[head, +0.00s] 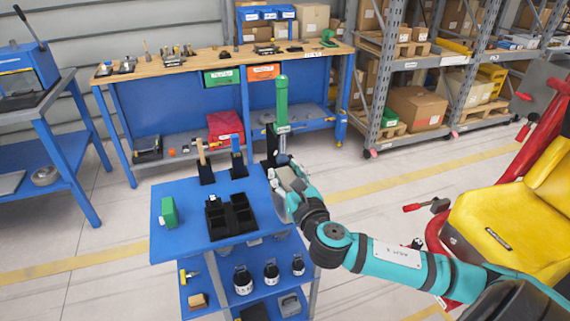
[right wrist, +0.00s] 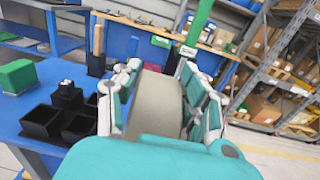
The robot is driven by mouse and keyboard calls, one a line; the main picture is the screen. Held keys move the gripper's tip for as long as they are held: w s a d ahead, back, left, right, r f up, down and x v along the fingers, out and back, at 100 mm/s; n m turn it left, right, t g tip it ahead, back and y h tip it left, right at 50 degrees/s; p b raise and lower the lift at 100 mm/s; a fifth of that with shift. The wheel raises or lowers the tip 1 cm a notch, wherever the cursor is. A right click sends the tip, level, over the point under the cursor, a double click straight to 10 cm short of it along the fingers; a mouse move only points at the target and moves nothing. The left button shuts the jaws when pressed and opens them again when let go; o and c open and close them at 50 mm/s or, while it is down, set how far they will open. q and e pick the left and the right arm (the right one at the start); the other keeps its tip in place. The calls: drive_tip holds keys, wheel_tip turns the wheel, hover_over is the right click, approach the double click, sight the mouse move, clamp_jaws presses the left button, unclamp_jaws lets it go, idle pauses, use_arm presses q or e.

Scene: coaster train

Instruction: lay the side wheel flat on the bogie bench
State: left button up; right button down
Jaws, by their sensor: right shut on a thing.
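The side wheel, a thick grey disc (right wrist: 157,105), is between the fingers of my right gripper (head: 286,188) and stands on edge in the right wrist view. The right gripper is shut on it, beside the right edge of a small blue bench (head: 180,238). I cannot tell from these frames whether the wheel touches the bench top. The fingers cover much of the wheel. The frames do not make clear which bench is the bogie bench. My left gripper is not in view.
A black compartment tray (head: 232,222), a green block (head: 169,212) and upright tools in black holders, one green-handled (head: 282,103), stand on the blue bench. A long wood-topped bench (head: 215,66) stands behind. A yellow coaster seat (head: 500,235) is at the right.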

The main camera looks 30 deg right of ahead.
drive_tip(key=s+a+f+n+y, duration=0.1)
drive_tip(key=s+a+f+y, duration=0.1)
drive_tip(key=s+a, duration=0.4)
drive_tip(key=s+a+f+n+y, duration=0.1)
drive_tip(key=s+a+f, duration=0.3)
drive_tip(key=s+a, duration=0.3)
drive_tip(key=s, duration=0.3)
drive_tip(key=shift+s+a+t+y+b, duration=0.3)
drive_tip(key=shift+y, duration=0.1)
drive_tip(key=shift+a+f, duration=0.1)
